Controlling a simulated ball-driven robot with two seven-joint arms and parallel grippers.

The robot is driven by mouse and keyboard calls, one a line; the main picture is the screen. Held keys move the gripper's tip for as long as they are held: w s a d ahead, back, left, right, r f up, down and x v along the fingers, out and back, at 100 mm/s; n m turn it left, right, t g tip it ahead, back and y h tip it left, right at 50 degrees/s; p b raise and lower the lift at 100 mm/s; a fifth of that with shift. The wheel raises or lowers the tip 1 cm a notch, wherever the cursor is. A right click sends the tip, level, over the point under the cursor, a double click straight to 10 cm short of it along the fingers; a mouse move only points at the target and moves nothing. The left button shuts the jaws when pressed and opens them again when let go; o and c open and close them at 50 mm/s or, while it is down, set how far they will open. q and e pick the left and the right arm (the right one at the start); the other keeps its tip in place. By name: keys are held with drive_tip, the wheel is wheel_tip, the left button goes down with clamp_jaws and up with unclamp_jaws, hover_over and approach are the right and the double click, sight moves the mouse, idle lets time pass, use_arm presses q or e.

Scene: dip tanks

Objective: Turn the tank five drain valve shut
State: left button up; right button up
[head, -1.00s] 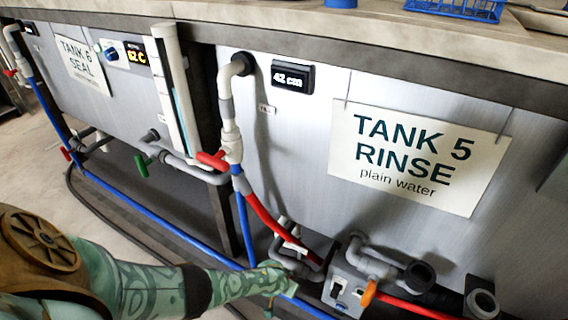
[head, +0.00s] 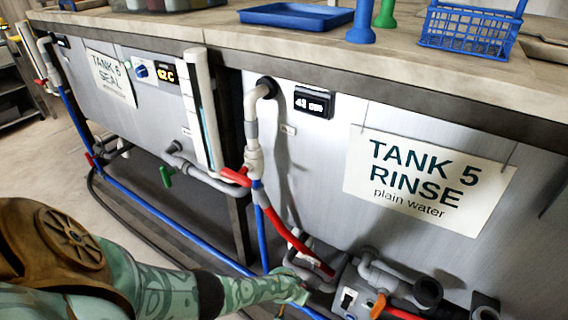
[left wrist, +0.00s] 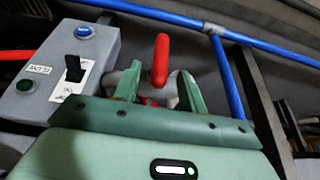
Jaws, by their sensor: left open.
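The tank five sign (head: 430,175) hangs on the grey tank front in the head view. My left gripper (head: 298,292) is low in front of that tank, beside the pipework; its fingers are hard to make out there. In the left wrist view my left gripper (left wrist: 160,92) is open, with one green finger on each side. A red valve handle (left wrist: 161,58) shows in the gap between the fingers, reaching beyond their tips. Grey pipe lies behind it. I cannot tell whether a finger touches the handle. My right gripper is not in view.
A grey switch box (left wrist: 75,75) stands close to the left of the fingers. A blue pipe (left wrist: 228,75) runs to their right. An orange handle (head: 378,306) and a red lever (head: 236,177) are on nearby pipes. A worktop edge (head: 350,75) overhangs the tanks.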

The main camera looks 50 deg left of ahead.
use_arm(q)
drive_tip(key=p+v, duration=0.8)
drive_tip(key=v, duration=0.2)
drive_tip(key=shift+s+r, duration=0.25)
drive_tip(key=shift+r, duration=0.05)
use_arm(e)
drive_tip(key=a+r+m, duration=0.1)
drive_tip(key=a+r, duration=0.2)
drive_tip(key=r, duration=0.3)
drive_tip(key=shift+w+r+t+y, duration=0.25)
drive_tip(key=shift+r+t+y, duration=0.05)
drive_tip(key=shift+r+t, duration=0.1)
use_arm(q)
drive_tip(key=shift+d, duration=0.1)
